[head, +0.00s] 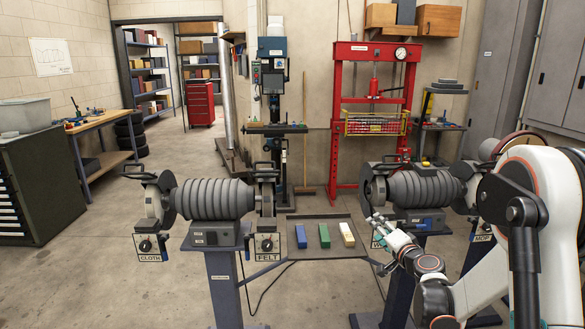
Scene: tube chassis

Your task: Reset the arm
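My white arm with orange rings comes in from the right edge and bends low in the picture. My gripper (376,226) points up and to the left in front of the right bench grinder (420,188). Its fingers are small in the picture, and I cannot tell whether they are spread or closed. I see no object in it. It partly hides a label plate on the right grinder. Whether it touches the grinder or its stand is unclear.
The left grinder (215,198) has CLOTH and FELT plates. A dark tray (290,222) between the stands bears a blue, a green and a yellow-white bar. A red press (338,110) and drill press (273,75) stand behind.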

